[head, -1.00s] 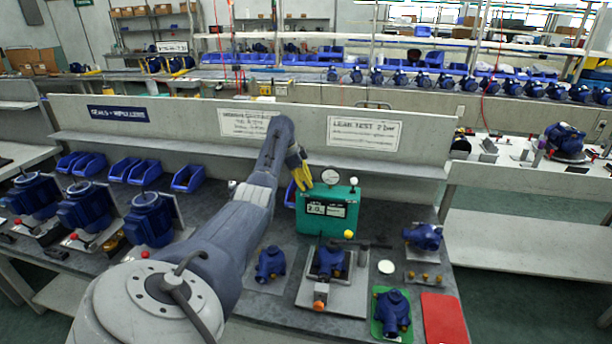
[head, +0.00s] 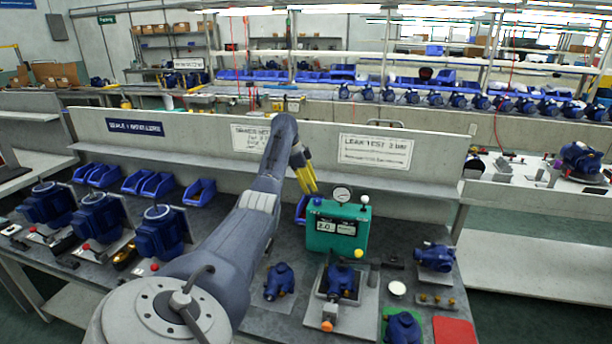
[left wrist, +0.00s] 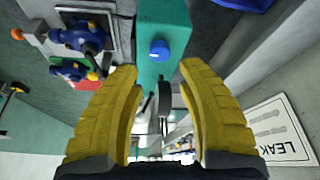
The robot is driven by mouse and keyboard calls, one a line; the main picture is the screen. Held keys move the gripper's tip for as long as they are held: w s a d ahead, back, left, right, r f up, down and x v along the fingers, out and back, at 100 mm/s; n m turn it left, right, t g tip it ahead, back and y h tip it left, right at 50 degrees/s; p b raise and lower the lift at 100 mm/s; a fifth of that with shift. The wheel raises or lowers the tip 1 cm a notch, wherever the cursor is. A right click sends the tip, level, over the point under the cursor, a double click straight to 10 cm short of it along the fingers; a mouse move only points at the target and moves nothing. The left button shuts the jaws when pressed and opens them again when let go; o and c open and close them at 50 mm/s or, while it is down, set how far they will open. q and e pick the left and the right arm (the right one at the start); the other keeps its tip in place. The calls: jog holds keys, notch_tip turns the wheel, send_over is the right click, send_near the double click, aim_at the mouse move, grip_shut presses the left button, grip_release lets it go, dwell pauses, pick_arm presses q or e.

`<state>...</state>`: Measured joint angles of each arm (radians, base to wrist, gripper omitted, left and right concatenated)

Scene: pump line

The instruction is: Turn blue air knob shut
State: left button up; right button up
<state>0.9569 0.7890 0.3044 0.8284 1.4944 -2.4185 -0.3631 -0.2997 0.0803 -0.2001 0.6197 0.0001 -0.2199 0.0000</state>
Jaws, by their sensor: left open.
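The leak test box (head: 330,240) is teal green and stands on the bench. The blue air knob (head: 318,201) sits on its top at the left, beside the gauge. In the left wrist view the knob (left wrist: 160,50) is a round blue cap on the teal surface, just past the fingertips and between their lines. My left gripper (head: 311,190) has yellow fingers and is above the box's left end, close to the knob. Its fingers (left wrist: 157,70) are spread wide with nothing between them. They appear clear of the knob. My right gripper is not in view.
A round gauge (head: 342,195) and a white-topped post (head: 365,202) stand on the box right of the knob. Blue bins (head: 201,192) sit to the left. A pump in a fixture (head: 341,282) is in front. The bench's back panel (head: 410,184) rises behind the box.

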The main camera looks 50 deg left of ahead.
pick_arm(q)
jog(key=shift+v, duration=2.4)
jog(key=shift+w, duration=0.1)
